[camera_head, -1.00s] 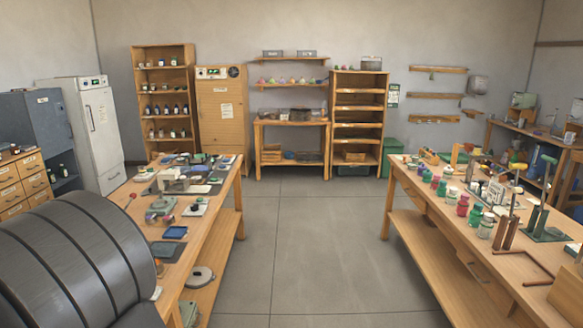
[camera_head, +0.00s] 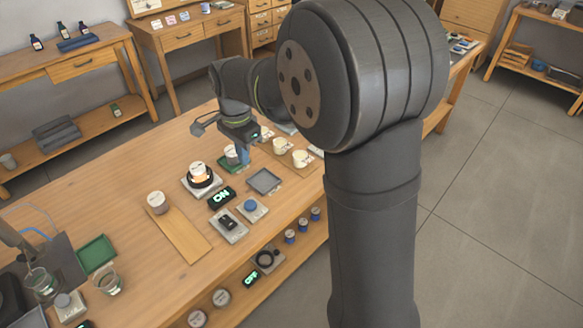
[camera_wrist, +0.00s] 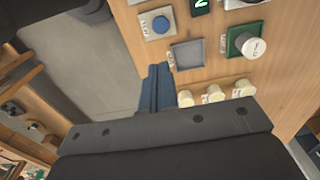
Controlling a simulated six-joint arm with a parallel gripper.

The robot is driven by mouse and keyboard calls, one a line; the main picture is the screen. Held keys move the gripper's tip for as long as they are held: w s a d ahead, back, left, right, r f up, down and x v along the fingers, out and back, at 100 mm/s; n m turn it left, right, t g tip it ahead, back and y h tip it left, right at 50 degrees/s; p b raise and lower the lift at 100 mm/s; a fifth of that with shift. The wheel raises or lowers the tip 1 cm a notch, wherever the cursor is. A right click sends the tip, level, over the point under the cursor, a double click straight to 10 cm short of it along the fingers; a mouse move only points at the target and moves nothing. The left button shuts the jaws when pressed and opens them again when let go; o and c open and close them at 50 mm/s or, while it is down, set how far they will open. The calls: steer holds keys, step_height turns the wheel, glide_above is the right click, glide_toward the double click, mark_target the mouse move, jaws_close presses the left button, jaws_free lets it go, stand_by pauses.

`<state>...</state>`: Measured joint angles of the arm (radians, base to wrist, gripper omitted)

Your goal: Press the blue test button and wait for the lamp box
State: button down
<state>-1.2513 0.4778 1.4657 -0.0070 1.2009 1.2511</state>
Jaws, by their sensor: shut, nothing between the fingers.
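The blue test button (camera_head: 250,205) is a round blue cap on a pale square plate on the wooden table; it also shows at the top of the wrist view (camera_wrist: 160,24). A black box with lit green "ON" letters (camera_head: 221,198), which looks like the lamp box, lies just left of it; only its edge shows in the wrist view (camera_wrist: 201,6). My gripper (camera_head: 243,158) is over the table behind the button, apart from it. Its blue fingers (camera_wrist: 156,80) are shut and empty.
A grey square tray (camera_wrist: 187,54) lies beside the button. A green-based stand with a white-topped jar (camera_wrist: 247,42) and several cream-topped jars (camera_wrist: 214,93) are close to my gripper. A black switch (camera_head: 228,224) and a glowing-orange heater (camera_head: 199,179) stand nearby.

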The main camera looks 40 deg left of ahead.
mark_target(246, 206)
step_height(246, 206, down, 7)
steer(key=s+n+t+h, duration=0.1)
steer(key=n+t+h, duration=0.1)
steer(key=n+t, duration=0.3)
steer(key=shift+s+a+t+h, duration=0.25)
steer(key=shift+t+h, duration=0.15)
steer(key=shift+t, duration=1.5)
steer(key=shift+w, duration=0.1)
steer(key=shift+f, duration=4.45)
steer(key=shift+f, duration=0.4)
steer(key=shift+f, duration=0.45)
steer(key=shift+r, duration=0.9)
